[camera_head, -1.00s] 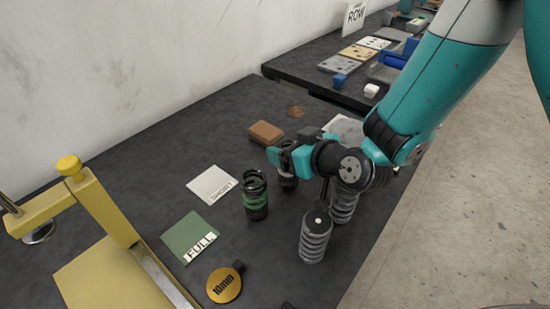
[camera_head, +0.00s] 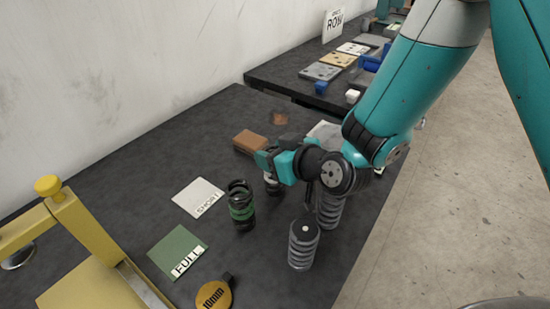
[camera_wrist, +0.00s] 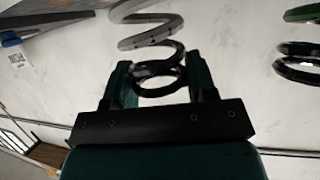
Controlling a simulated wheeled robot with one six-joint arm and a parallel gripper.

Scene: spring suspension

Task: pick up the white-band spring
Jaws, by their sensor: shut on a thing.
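The white-band spring (camera_head: 272,184) is a dark coil with a pale band, seen partly under my gripper (camera_head: 268,162) in the head view. In the wrist view the spring (camera_wrist: 155,70) sits between the two fingers of my gripper, which are shut on it; its coils run pale and grey toward the top. My gripper hides its upper part in the head view, and I cannot tell whether its foot touches the table. A green-band spring (camera_head: 241,206) stands upright to the left, apart from my gripper.
Two grey spring units (camera_head: 303,243) stand close at the right, one partly behind my arm. A SHORT card (camera_head: 198,197), a green FULL card (camera_head: 178,250), a 10mm disc (camera_head: 213,295) and a brown block (camera_head: 250,142) lie on the dark table. A yellow press (camera_head: 90,230) stands at left.

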